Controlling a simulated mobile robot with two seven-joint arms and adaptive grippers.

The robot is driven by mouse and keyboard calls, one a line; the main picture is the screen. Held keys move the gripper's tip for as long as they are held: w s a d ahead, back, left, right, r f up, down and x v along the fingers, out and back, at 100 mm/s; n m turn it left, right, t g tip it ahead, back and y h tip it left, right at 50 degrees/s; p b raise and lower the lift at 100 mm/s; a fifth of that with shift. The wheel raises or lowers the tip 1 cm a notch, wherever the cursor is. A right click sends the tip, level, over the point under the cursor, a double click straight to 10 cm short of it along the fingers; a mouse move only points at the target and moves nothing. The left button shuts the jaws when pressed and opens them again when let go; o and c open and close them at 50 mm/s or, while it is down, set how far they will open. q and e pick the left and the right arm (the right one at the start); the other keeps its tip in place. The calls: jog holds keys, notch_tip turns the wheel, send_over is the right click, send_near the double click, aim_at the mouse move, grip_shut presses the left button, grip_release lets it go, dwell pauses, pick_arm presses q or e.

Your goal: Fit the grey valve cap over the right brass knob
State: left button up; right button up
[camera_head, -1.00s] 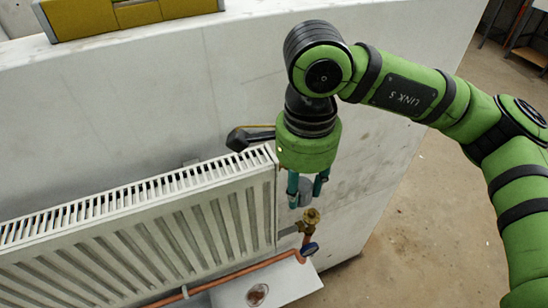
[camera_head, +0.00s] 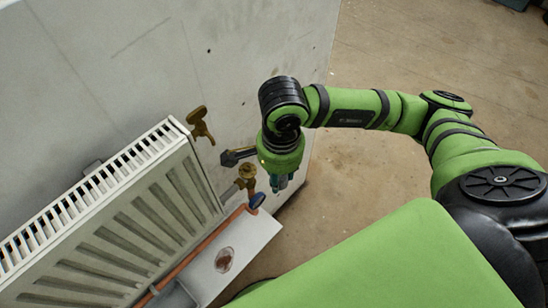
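The brass knob (camera_head: 247,171) is bare on top of the valve at the radiator's right end. My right gripper (camera_head: 280,184) is to the right of the knob, fingers pointing down, apart from it. A small patch of the grey valve cap (camera_head: 283,183) shows between its teal fingers; the fingers hide most of it. My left gripper is not in view.
The white radiator (camera_head: 120,215) stands against the grey wall (camera_head: 120,70). A brass key-like fitting (camera_head: 200,125) and a dark tool-like piece (camera_head: 237,156) are at the wall. A blue handle (camera_head: 257,200) is below the knob. A white board (camera_head: 245,245) carries a small round dish (camera_head: 224,259).

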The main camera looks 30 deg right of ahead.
aim_at(247, 165)
jog(key=shift+w+a, duration=0.25)
jog(key=shift+w, duration=0.35)
jog(key=w, duration=0.2)
jog(key=w+a, duration=0.1)
jog(key=w, duration=0.1)
jog(key=w+a+f, duration=0.1)
jog(key=w, duration=0.1)
jog(key=shift+w+a+f, duration=0.1)
jog(key=shift+w+a, duration=0.05)
jog(key=shift+w+a+f+b, duration=0.25)
jog(key=shift+w+f, duration=0.15)
jog(key=shift+w, duration=0.1)
jog(key=shift+w+a+f+b, duration=0.15)
jog(key=shift+w+f+b, duration=0.1)
jog(key=shift+w+f, duration=0.2)
jog(key=shift+w+f+b, duration=0.25)
jog(key=shift+f+b, duration=0.45)
jog(key=shift+b, duration=0.2)
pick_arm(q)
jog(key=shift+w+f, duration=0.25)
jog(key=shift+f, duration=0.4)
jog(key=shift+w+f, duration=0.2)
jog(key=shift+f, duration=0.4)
pick_arm(e)
jog(key=shift+r, duration=0.1)
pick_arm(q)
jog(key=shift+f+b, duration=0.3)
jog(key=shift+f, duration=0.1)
pick_arm(e)
jog(key=shift+s, duration=0.1)
